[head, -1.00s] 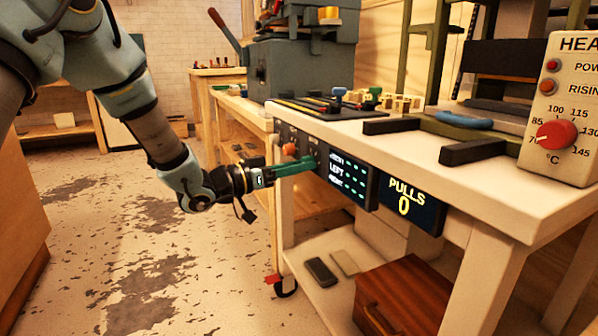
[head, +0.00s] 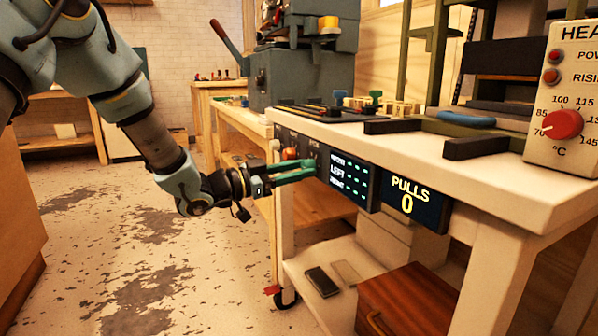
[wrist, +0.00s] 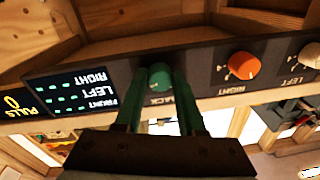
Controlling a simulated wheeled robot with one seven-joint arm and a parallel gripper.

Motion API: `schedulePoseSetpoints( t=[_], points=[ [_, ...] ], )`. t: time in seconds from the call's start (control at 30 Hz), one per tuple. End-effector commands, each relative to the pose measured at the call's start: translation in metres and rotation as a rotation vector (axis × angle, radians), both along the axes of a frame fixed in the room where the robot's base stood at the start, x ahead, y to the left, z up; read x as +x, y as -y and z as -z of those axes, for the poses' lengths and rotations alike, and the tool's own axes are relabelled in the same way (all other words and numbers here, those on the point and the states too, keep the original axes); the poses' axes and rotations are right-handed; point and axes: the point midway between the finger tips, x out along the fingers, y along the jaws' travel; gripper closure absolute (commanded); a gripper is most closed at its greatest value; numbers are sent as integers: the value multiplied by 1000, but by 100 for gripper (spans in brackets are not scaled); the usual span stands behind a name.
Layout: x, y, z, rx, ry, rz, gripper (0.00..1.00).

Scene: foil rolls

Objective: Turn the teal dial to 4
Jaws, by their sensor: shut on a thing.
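The teal dial (wrist: 159,75) sits on the dark front panel of the bench, beside the word BACK. In the wrist view it is between the two green fingertips of my gripper (wrist: 160,90), which is shut on it. In the head view my gripper (head: 314,168) reaches the panel from the left, and its fingers hide the dial there. A small pale mark shows near the dial in the wrist view, but I cannot read the dial's setting.
An orange dial (wrist: 242,66) labelled RIGHT and a white dial (wrist: 311,54) labelled LEFT are on the same panel. A display (head: 347,178) shows green dashes, and another display (head: 408,198) reads PULLS 0. A red heater knob (head: 563,125) is at right.

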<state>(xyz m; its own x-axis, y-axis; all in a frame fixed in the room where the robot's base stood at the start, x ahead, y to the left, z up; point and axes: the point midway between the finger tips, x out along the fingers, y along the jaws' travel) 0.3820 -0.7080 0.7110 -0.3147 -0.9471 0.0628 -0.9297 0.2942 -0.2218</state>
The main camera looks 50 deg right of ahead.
Motion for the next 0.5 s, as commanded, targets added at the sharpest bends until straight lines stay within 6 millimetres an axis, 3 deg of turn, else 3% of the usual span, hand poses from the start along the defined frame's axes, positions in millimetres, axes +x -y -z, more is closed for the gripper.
schedulePoseSetpoints(
  t=[0.2, 0.23, 0.5],
  points=[
    [1, -1, 1, 2, 0, -1, 100],
    [1, -1, 1, 2, 0, -1, 60],
    [0, 0, 0, 1, 0, 0, 32]
  ],
)
